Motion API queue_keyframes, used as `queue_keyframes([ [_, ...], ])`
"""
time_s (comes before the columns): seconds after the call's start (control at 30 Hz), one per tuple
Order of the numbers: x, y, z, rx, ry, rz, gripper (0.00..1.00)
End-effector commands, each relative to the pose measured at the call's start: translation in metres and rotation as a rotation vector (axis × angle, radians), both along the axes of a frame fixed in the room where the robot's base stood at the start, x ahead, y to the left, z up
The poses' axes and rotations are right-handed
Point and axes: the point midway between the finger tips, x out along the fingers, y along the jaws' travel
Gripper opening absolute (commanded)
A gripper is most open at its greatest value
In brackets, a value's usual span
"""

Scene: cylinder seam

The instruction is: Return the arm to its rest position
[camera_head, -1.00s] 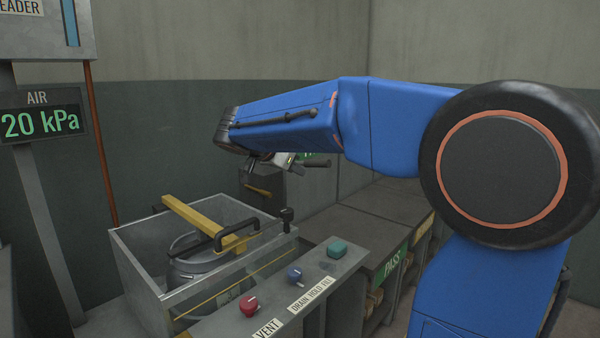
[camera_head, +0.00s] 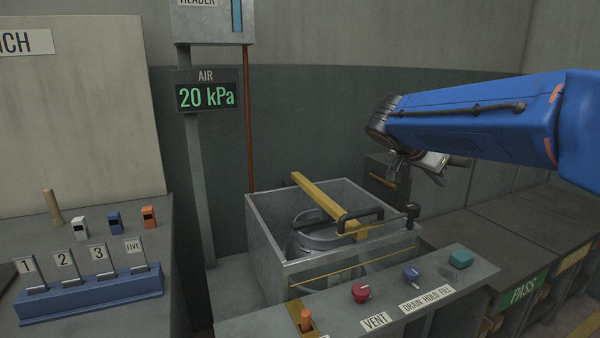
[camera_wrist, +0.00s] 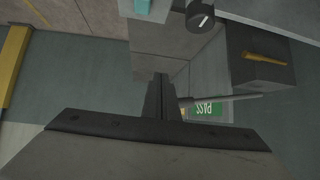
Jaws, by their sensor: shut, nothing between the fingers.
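My blue arm (camera_head: 470,118) reaches in from the right in the head view, above the bench and the tank. My gripper (camera_head: 428,172) hangs at its end, to the right of the tank and above the benches at the back. In the wrist view the fingers of my gripper (camera_wrist: 162,98) are together with nothing between them. In the head view the fingertips are small and partly hidden by the wrist.
A grey tank (camera_head: 268,240) holds a metal cylinder (camera_head: 318,238) under a yellow bar (camera_head: 325,203). The control panel (camera_head: 462,283) has several knobs. A PASS bench (camera_head: 505,238) stands right. A blue rack (camera_head: 100,292) of numbered tags is left. An air display (camera_head: 208,96) reads 20 kPa.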

Motion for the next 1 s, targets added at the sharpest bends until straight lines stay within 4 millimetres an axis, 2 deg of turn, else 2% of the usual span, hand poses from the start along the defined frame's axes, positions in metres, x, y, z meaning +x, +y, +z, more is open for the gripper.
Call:
queue_keyframes([
  [0.03,-0.020,-0.001,-0.009,0.020,0.045,0.038,0.00],
  [0.2,-0.083,0.006,-0.046,0.092,0.212,0.209,0.00],
  [0.37,-0.138,0.020,-0.082,0.155,0.331,0.392,0.00],
  [0.6,-0.213,0.048,-0.136,0.225,0.436,0.686,0.00],
  [0.8,-0.265,0.076,-0.178,0.249,0.463,0.928,0.00],
  [1.0,-0.292,0.096,-0.204,0.244,0.454,1.082,0.00],
])
